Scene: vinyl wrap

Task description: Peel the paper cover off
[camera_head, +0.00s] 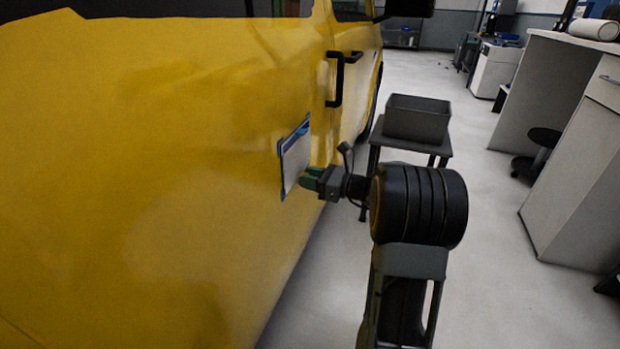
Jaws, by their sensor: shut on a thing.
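A pale paper cover (297,162) sits on the yellow side of a vehicle, left of my gripper. A blue edge (305,128) shows along its top and its left side, from the piece behind it. My gripper (309,180) has green fingertips and reaches in from the right. It is shut on the paper cover at its lower right part. How far the cover stands off the blue piece cannot be told. The exact grip between the fingertips is too small to see clearly.
The yellow vehicle (130,180) fills the left side, with black door handles (336,80) above. A dark open bin (417,119) stands on a small table behind my arm. A white counter (575,150) and a stool (545,138) are at right. The floor between is clear.

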